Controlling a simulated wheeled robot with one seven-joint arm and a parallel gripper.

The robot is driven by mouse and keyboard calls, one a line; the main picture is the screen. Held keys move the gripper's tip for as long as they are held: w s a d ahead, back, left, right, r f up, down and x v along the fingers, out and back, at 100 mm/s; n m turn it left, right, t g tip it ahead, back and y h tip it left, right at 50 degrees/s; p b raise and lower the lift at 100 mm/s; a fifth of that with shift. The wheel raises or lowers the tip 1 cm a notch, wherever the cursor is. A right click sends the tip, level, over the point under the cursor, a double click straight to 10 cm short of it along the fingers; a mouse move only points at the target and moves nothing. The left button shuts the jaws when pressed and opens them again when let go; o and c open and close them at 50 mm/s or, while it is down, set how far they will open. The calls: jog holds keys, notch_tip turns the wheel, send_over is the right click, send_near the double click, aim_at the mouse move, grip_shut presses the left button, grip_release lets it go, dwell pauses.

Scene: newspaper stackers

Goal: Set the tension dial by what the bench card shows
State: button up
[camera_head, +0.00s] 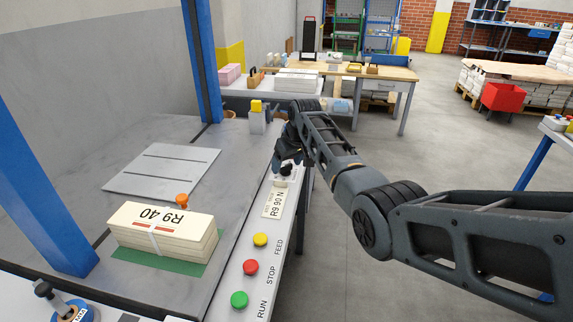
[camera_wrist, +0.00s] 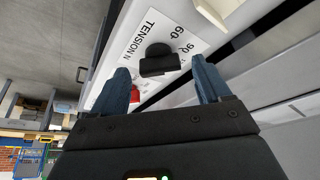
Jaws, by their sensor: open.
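The tension dial is a black knob (camera_wrist: 158,60) on a white plate (camera_wrist: 140,38) lettered "TENSION N", with 60 and 90 readable. Its pointer setting cannot be made out. The dial also shows in the head view (camera_head: 287,169), partly behind my gripper. My gripper (camera_wrist: 161,75) is open and empty, its two fingers apart on either side of the knob's near side; contact cannot be told. The bench card (camera_head: 274,203) on the panel's front strip reads "R9 90 N", with smaller text unreadable.
Yellow (camera_head: 260,240), red (camera_head: 251,267) and green (camera_head: 239,299) buttons line the strip, labelled FEED, STOP and RUN. A strapped stack (camera_head: 150,243) marked "R9 40" lies on a green mat (camera_head: 130,257). A blue post (camera_head: 203,60) and a grey block (camera_head: 257,122) stand behind the dial.

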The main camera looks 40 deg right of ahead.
jog(key=shift+w+f, duration=0.15)
jog(key=shift+f, duration=0.2)
jog(key=c, duration=1)
jog(key=shift+c, duration=0.2)
